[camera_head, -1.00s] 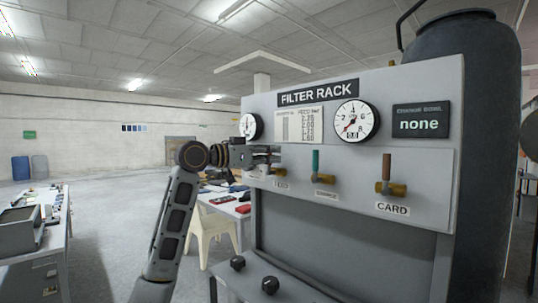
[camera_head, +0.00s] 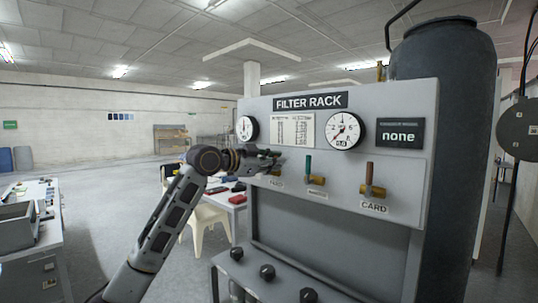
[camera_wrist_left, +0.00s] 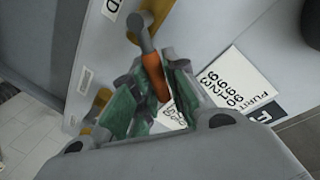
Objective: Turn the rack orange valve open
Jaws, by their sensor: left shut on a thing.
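The grey filter rack (camera_head: 340,238) stands right of centre in the head view, with a row of valves on its panel. The orange valve handle (camera_wrist_left: 155,76) shows in the left wrist view, with a grey metal end above it. My left gripper (camera_wrist_left: 158,85) is shut on this orange handle, its green-padded fingers on either side. In the head view my left gripper (camera_head: 270,160) is at the leftmost valve, over a small label, and hides its handle. My right gripper is in neither view.
A green-handled valve (camera_head: 308,166) is just right of my gripper, and a brown-handled one (camera_head: 369,178) above the CARD label is farther right. Round gauges (camera_head: 345,131) sit above. Black knobs (camera_head: 267,272) are below. The floor at left is open.

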